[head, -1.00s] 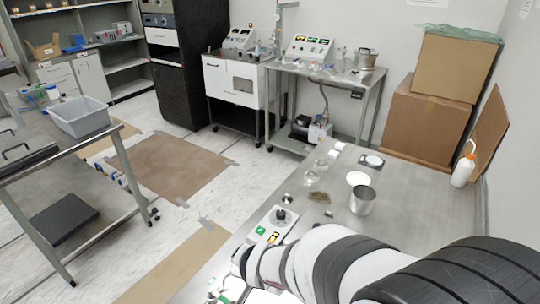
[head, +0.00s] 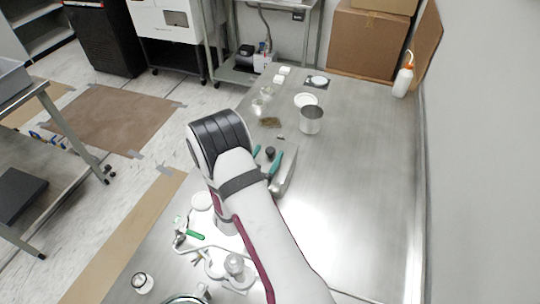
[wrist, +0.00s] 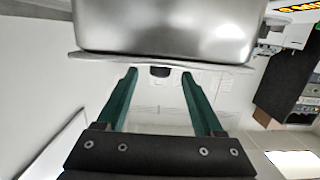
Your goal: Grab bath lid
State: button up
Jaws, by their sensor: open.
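The bath (wrist: 165,25) is a shiny steel box filling the top of the wrist view, which looks upside down. The lid (wrist: 180,61) is a thin steel plate along its edge, with a black knob (wrist: 160,71) at its middle. My gripper (wrist: 160,72) is open, its two green fingers on either side of the knob with a gap to each. In the head view the knob (head: 270,152) shows between the green fingertips (head: 266,156), and part of the steel bath (head: 287,172) shows beside them. My arm hides the rest of it.
A steel beaker (head: 311,120), a white dish (head: 305,100) and glassware (head: 262,98) stand farther back on the steel table (head: 360,190). A white wash bottle (head: 402,80) and cardboard boxes (head: 365,45) are at the back right. White equipment (head: 215,265) stands at front left. The table's right half is clear.

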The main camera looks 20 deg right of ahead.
jog(key=x, duration=0.3)
jog(key=shift+a, duration=0.1)
grip_shut()
